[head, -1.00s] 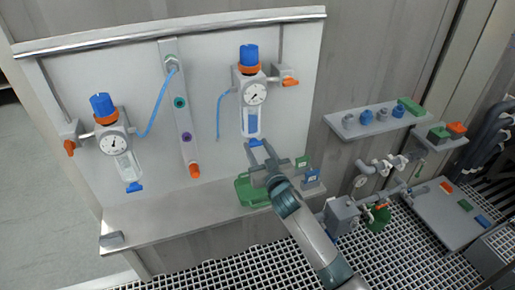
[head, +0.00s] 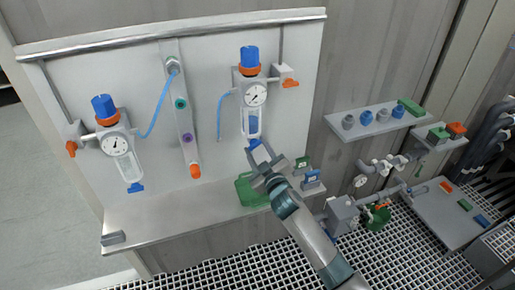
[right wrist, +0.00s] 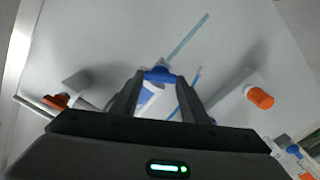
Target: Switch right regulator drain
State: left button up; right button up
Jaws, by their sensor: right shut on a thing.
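The right regulator (head: 254,95) has a blue knob, an orange collar, a round gauge and a clear bowl, and hangs on the upright panel. Its blue drain (head: 254,144) is at the bottom of the bowl. My right gripper (head: 263,151) reaches up from below and is shut on this drain. In the right wrist view the blue drain (right wrist: 158,75) sits between the two dark fingertips (right wrist: 158,82), which partly hide it. The left regulator (head: 116,144) has a similar blue drain (head: 135,187). My left gripper is not in view.
A manifold bar (head: 183,120) with a blue hose stands between the regulators. A shelf with fittings (head: 375,122) is at the right.

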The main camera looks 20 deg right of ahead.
jog(key=n, duration=0.4)
jog(key=shift+n, duration=0.3)
jog(key=n+p, duration=0.1)
jog(key=n, duration=0.4)
jog(key=shift+a+f, duration=0.1)
jog(key=shift+f, duration=0.05)
jog(key=o, duration=1.1)
jog(key=shift+c, duration=0.2)
jog(key=shift+s+f, duration=0.1)
jog(key=shift+s, duration=0.05)
jog(key=s+b, duration=0.4)
jog(key=s, duration=1.3)
jog(key=shift+d, duration=0.3)
